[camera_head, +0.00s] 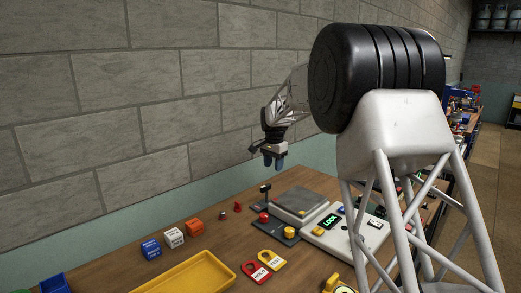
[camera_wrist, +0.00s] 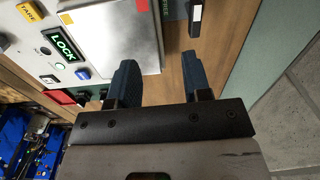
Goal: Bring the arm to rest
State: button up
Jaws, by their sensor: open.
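My gripper (camera_head: 273,164) hangs in the air above the workbench (camera_head: 215,238), near the wall and above the back of a scale, with its blue fingers pointing down. In the wrist view its two fingers (camera_wrist: 160,72) stand apart with nothing between them. The scale (camera_head: 330,235) has a grey weighing plate (camera_head: 300,201) that looks empty and a lit green display reading LOCK (camera_wrist: 63,45). My fingers are clear of the scale in the head view.
A black lever stand (camera_head: 265,192) and a box with a red button (camera_head: 264,218) stand by the scale. Blue, white and orange cubes (camera_head: 174,237), a yellow tray (camera_head: 195,275), and red and yellow padlock-shaped tags (camera_head: 256,271) lie in front. The brick wall is close behind.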

jog(key=s+d+r+n, duration=0.1)
jog(key=s+d+r, duration=0.2)
jog(key=s, duration=0.7)
jog(key=s+d+r+n+t, duration=0.1)
jog(key=s+d+r+n, duration=0.2)
jog(key=s, duration=0.7)
jog(key=s+d+r, duration=0.3)
jog(key=s+r, duration=0.1)
jog(key=s, duration=0.6)
jog(key=s+d+f+n, duration=0.1)
jog(key=s+f, duration=0.1)
jog(key=s, duration=0.9)
jog(key=s+d+f+n+t, duration=0.1)
jog(key=s+d+f, duration=0.1)
jog(key=s, duration=0.9)
jog(key=s+d+f+n, duration=0.1)
jog(key=s+f, duration=0.3)
jog(key=s, duration=0.7)
jog(key=shift+d+f+n, duration=0.15)
jog(key=shift+f+n, duration=0.1)
jog(key=shift+n, duration=0.25)
jog(key=shift+c, duration=0.2)
